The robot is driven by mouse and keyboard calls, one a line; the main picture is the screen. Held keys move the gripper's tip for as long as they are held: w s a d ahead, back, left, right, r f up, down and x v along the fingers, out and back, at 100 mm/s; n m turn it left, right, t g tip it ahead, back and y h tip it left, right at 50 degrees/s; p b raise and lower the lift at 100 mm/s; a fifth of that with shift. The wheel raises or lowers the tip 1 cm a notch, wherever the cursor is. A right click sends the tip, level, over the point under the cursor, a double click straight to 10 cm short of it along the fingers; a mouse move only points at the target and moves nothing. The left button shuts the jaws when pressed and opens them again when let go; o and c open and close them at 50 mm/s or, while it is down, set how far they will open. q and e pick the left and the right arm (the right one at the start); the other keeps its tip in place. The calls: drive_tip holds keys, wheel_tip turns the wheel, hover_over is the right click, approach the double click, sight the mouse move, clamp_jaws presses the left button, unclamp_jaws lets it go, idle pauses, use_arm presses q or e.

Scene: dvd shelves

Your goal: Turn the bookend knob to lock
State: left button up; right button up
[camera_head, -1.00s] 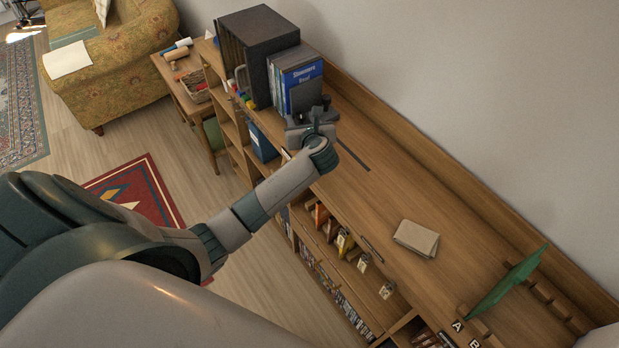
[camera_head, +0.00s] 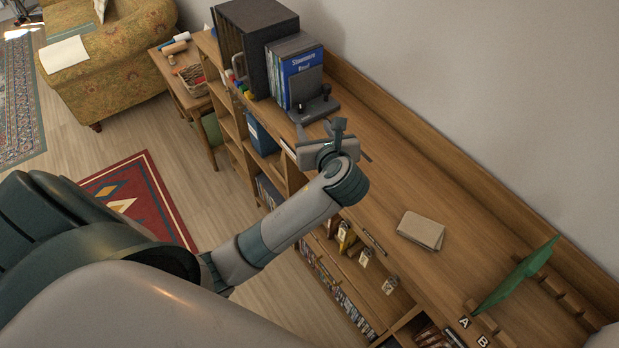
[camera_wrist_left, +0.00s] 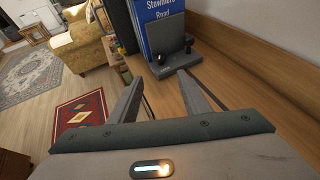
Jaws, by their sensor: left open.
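A dark grey bookend (camera_head: 316,107) stands on the wooden shelf top against a row of blue and grey books (camera_head: 292,75). Two small dark upright pieces show on its base, a front one (camera_head: 301,107) and a back one (camera_head: 326,91); I cannot tell which is the lock knob. The bookend (camera_wrist_left: 172,64) also shows in the left wrist view, just beyond my fingertips. My left gripper (camera_head: 320,131) is open and empty, apart from the bookend and pointing toward it. In the left wrist view its fingers (camera_wrist_left: 158,77) are spread. My right gripper is not in view.
A large dark box file (camera_head: 255,45) stands left of the books. A closed notebook (camera_head: 420,230) lies on the shelf top to the right, with a green panel (camera_head: 515,275) beyond it. The wall rises behind. The shelf top between bookend and notebook is mostly clear.

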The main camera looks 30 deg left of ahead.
use_arm(q)
drive_tip(key=s+d+f+n+g+h, duration=0.1)
drive_tip(key=s+f+n, duration=0.3)
drive_tip(key=f, duration=0.7)
drive_tip(key=s+d+f+n+g+h+b, duration=0.1)
drive_tip(key=s+d+f+n+g+h, duration=0.1)
drive_tip(key=f, duration=0.9)
drive_tip(key=shift+s+d+n+h+b, duration=0.3)
drive_tip(key=shift+s+d+n+h, duration=0.7)
drive_tip(key=shift+s+n, duration=0.95)
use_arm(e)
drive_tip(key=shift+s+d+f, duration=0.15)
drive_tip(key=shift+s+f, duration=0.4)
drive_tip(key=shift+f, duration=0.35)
use_arm(q)
drive_tip(key=shift+s+f, duration=0.1)
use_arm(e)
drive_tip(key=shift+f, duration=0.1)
